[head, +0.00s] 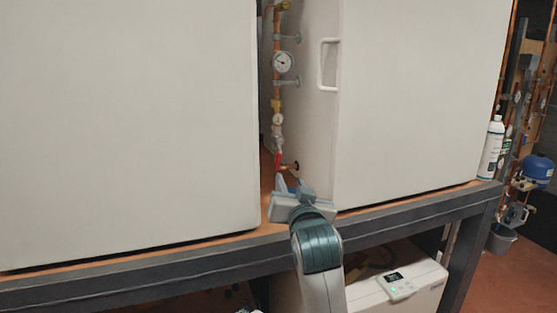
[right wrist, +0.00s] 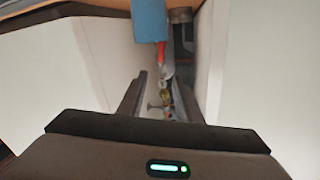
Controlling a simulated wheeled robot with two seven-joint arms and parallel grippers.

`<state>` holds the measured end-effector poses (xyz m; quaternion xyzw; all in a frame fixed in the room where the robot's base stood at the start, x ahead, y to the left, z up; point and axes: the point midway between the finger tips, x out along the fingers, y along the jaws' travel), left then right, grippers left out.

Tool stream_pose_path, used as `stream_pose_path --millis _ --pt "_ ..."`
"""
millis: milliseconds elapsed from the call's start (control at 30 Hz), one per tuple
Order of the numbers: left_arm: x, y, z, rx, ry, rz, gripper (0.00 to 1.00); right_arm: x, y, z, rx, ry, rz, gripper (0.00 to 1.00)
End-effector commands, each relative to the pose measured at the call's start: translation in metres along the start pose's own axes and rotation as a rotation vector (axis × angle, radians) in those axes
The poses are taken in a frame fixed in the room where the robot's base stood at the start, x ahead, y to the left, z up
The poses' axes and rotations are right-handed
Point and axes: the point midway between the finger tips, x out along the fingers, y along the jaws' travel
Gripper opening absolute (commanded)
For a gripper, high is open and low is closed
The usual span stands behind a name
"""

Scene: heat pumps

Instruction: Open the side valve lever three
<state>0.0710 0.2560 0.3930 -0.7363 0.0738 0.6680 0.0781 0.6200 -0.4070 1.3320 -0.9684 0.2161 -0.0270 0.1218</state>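The copper pipe run (head: 277,95) stands upright in the gap between two large white cabinets. A red valve lever (head: 278,160) is low on this run. A red part also shows in the right wrist view (right wrist: 161,54), partly behind a blue block (right wrist: 149,20) that I cannot identify. My right gripper (head: 292,183) is at the front of the gap, just below the red lever and apart from it in the picture. Its fingers (right wrist: 160,98) are spread with nothing between them. Which lever is number three I cannot tell. My left gripper is not in view.
The left cabinet (head: 125,120) and right cabinet (head: 420,100) leave a narrow gap. A round gauge (head: 283,62) is on the pipe, and a white handle (head: 329,64) is on the right cabinet's side. The dark bench edge (head: 400,215) runs below.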

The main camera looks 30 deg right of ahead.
Motion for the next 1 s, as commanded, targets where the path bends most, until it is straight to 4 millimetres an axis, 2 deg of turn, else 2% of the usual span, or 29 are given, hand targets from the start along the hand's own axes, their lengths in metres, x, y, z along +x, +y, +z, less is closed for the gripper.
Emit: stream_pose_path --millis 267,1000 --pt "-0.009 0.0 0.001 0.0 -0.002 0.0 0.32 0.024 0.0 -0.002 -0.001 -0.002 0.001 0.32" --pt "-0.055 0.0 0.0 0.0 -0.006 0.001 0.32 0.145 0.0 -0.002 -0.002 -0.002 0.002 0.32"
